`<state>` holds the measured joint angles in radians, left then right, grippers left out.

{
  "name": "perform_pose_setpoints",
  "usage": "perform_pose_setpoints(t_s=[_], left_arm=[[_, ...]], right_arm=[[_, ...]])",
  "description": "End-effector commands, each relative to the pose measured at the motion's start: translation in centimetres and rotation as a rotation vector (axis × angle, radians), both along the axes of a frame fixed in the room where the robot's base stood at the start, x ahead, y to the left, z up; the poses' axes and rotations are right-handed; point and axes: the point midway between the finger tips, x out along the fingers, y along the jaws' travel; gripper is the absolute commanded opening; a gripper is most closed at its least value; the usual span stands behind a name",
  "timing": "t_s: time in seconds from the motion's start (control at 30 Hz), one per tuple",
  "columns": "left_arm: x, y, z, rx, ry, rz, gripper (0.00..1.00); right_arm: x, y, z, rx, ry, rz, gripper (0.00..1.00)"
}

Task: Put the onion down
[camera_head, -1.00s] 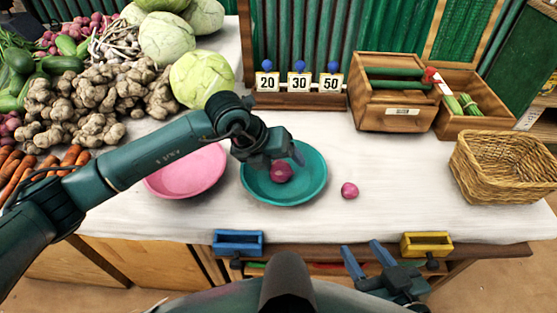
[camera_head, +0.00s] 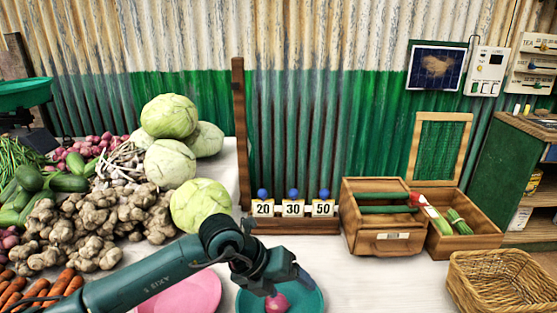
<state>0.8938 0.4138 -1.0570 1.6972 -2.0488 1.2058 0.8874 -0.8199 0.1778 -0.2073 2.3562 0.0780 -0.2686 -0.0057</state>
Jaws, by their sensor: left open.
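A purple-red onion (camera_head: 277,303) lies in the teal bowl (camera_head: 311,300), at the bottom edge of the head view. My left gripper (camera_head: 290,280) is above the bowl, close over the onion, and is open. Whether its fingers touch the onion I cannot tell. The pink bowl (camera_head: 190,297) is to the left, partly behind my left arm. My right gripper is out of the view.
Cabbages (camera_head: 199,204), ginger (camera_head: 100,225) and other vegetables fill the left. A rack with number cards (camera_head: 293,208) stands behind the bowl. Wooden boxes (camera_head: 385,215) and a wicker basket (camera_head: 503,282) are on the right.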

Motion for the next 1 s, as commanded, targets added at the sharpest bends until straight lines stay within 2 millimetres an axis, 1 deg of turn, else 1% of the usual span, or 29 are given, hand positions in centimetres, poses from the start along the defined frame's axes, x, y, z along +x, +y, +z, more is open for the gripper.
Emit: perform_pose_setpoints(t_s=[0.03,0.07,0.1,0.17,0.2,0.23,0.27,0.3,0.33,0.37,0.4,0.47,0.5,0.57,0.6,0.67,0.7,0.77,0.8,0.9,1.0], left_arm=[[-2.1,-1.8,0.5,-0.108,0.063,-0.031,0.72],[-3.5,-3.1,1.0,-0.193,0.105,-0.048,0.72],[-5.3,-4.7,2.1,-0.32,0.162,-0.064,0.72],[-7.5,-6.6,4.3,-0.53,0.246,-0.06,0.72],[-8.5,-7.5,6.1,-0.672,0.299,-0.039,0.72],[-9.0,-7.8,7.4,-0.774,0.336,-0.014,0.72],[-9.3,-7.9,8.7,-0.875,0.373,0.021,0.72],[-9.4,-7.8,10.2,-1.005,0.416,0.08,0.72],[-9.2,-7.4,11.3,-1.098,0.447,0.134,0.72],[-8.9,-6.8,12.2,-1.186,0.477,0.198,0.72],[-8.4,-5.8,13.0,-1.295,0.515,0.293,0.72],[-7.4,-3.7,13.6,-1.439,0.569,0.459,0.72],[-6.7,-2.0,13.4,-1.52,0.604,0.585,0.72],[-5.9,0.7,12.3,-1.614,0.653,0.793,0.72],[-5.7,2.7,11.0,-1.659,0.687,0.94,0.72],[-6.0,5.6,8.6,-1.696,0.738,1.171,0.72],[-6.6,7.6,6.6,-1.699,0.775,1.33,0.72],[-8.2,10.1,3.6,-1.678,0.83,1.552,0.72],[-9.5,11.4,1.8,-1.651,0.867,1.684,0.72],[-13.0,13.8,-1.8,-1.565,0.947,1.937,0.72],[-15.8,15.0,-3.9,-1.487,1.005,2.088,0.72]], right_arm=[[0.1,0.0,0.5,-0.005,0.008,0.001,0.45],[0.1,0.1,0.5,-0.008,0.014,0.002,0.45],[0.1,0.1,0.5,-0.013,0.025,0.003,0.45],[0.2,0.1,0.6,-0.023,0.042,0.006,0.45],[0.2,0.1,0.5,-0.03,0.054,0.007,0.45],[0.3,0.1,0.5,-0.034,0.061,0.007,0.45],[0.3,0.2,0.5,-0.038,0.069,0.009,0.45],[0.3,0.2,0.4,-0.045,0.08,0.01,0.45],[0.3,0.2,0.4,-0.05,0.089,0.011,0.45],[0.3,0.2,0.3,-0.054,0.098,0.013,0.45],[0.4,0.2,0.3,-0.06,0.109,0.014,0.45],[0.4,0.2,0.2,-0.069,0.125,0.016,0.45],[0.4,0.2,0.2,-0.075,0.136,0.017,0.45],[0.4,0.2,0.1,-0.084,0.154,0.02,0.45],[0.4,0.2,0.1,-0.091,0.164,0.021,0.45],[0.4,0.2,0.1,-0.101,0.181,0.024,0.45],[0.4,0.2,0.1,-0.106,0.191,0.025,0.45],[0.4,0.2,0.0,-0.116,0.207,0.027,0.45],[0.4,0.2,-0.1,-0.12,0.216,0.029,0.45],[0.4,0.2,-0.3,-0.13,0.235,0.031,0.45],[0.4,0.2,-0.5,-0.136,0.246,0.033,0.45]])
